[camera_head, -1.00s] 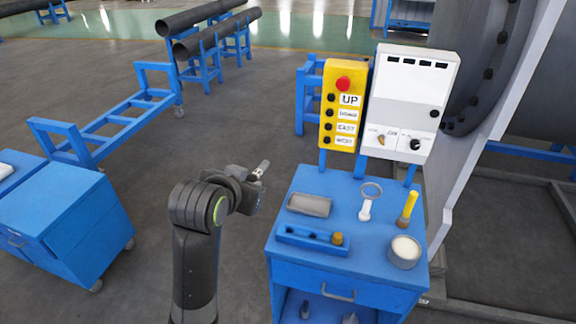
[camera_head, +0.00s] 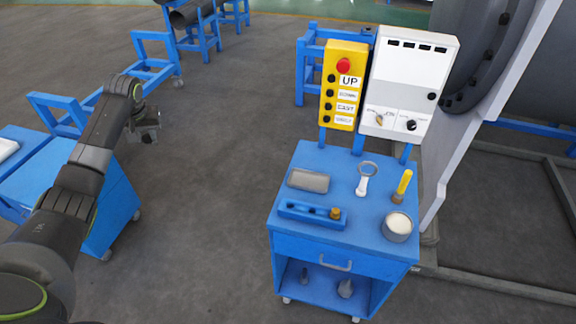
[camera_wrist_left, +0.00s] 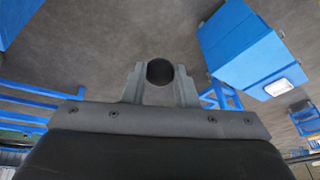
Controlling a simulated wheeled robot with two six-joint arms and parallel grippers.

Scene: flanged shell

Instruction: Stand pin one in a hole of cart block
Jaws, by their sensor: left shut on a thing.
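My left gripper (camera_head: 147,130) is over the floor on the left, well apart from the tool cart. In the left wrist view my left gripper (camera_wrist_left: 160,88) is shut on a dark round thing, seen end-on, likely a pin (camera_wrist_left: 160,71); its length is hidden. The cart block (camera_head: 300,213) is a long blue block lying on the cart top near its front edge, with dark holes. A short brass-coloured pin (camera_head: 336,213) stands at its right end. My right gripper is not in view.
The blue cart (camera_head: 345,245) also holds a grey block (camera_head: 308,181), a ring-ended white tool (camera_head: 364,180), a yellow-handled tool (camera_head: 402,187) and a round tin (camera_head: 398,226). A button panel (camera_head: 343,85) and white box (camera_head: 409,80) stand behind. A blue cabinet (camera_head: 105,215) stands left.

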